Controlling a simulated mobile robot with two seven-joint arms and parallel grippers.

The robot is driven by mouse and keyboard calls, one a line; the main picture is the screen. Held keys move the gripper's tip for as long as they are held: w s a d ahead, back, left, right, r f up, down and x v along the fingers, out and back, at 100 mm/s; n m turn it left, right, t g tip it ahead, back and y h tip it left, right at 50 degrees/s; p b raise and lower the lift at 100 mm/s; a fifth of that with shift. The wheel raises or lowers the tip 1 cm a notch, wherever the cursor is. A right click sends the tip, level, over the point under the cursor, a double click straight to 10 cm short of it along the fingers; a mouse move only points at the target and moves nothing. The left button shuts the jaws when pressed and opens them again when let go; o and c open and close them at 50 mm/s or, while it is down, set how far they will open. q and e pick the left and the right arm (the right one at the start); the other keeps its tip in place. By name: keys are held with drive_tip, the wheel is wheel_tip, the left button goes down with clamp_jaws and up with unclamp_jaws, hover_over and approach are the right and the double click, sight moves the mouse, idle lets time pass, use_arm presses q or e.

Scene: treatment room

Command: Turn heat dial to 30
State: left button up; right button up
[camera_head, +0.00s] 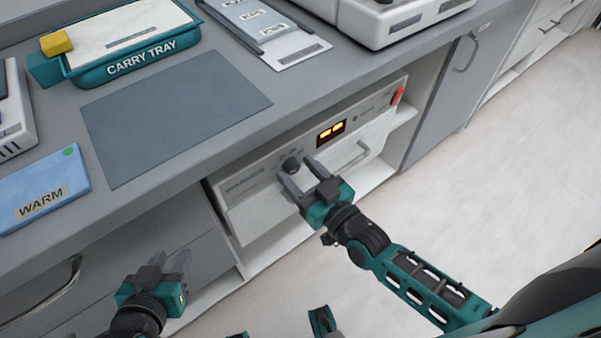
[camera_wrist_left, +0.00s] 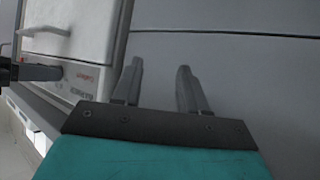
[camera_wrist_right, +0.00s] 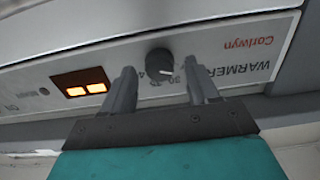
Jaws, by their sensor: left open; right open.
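The heat dial is a dark round knob (camera_head: 291,165) on the white front panel of the warmer (camera_head: 250,182), under the counter. In the right wrist view the dial (camera_wrist_right: 160,62) shows between my fingers, with "30" printed close by; its exact setting is hard to read. My right gripper (camera_head: 297,171) is open at the panel, one finger to each side of the dial in the picture; I cannot tell whether they touch it. My left gripper (camera_head: 170,263) is open and empty, low in front of grey drawers, away from the dial.
An orange lit display (camera_head: 331,132) and a red switch (camera_head: 397,95) are on the same panel. A handle (camera_head: 350,158) sits below the display. The counter above holds a carry tray (camera_head: 88,66), a blue WARM pad (camera_head: 42,190) and a grey mat (camera_head: 172,112).

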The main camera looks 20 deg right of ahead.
drive_tip(key=c, duration=1)
use_arm(q)
drive_tip(key=shift+s+f, duration=0.35)
drive_tip(key=shift+r, duration=0.2)
use_arm(e)
drive_tip(key=shift+r+m, duration=0.1)
drive_tip(key=shift+m, duration=0.3)
drive_tip(key=shift+m+p, duration=0.5)
drive_tip(key=shift+m, duration=0.5)
drive_tip(key=m, duration=0.3)
drive_tip(key=shift+d+m, duration=0.1)
drive_tip(key=shift+m, duration=0.3)
use_arm(q)
drive_tip(key=shift+w+a+r, duration=0.1)
drive_tip(key=shift+a+r, duration=0.15)
drive_tip(key=shift+a, duration=0.15)
use_arm(e)
drive_tip(key=shift+m, duration=1)
